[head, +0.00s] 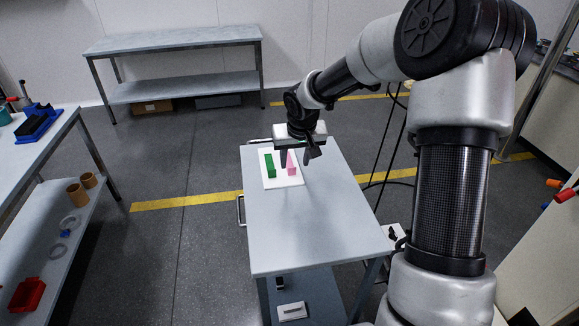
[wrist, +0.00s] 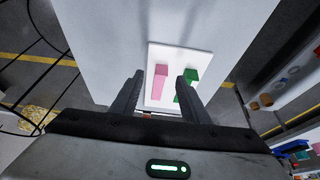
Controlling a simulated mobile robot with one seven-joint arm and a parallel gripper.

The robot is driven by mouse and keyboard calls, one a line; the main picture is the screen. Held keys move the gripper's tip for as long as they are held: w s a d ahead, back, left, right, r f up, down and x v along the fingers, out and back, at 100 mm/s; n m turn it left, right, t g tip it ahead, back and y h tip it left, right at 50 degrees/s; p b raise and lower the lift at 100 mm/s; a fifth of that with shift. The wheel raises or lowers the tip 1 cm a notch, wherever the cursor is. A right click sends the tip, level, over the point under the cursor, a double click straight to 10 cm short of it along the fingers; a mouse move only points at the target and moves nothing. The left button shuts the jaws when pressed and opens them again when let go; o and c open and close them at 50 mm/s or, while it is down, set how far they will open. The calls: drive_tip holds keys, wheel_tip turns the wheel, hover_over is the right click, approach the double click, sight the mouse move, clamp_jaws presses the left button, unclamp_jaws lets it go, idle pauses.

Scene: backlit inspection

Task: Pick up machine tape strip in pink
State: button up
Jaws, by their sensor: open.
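I cannot tell the exact height gap.
The table (head: 310,235) is bare in front of the panel. A workbench (head: 175,42) stands at the back wall. A side table at left holds a blue rack (head: 38,121), with brown cups and a red bin (head: 27,294) on its lower shelf. Cables hang right of the table.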

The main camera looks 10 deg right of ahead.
sight(292, 168)
drive_tip(key=x, duration=0.4)
drive_tip(key=shift+a, duration=0.15)
drive_tip(key=shift+r, duration=0.1)
drive_tip(key=c, duration=0.9)
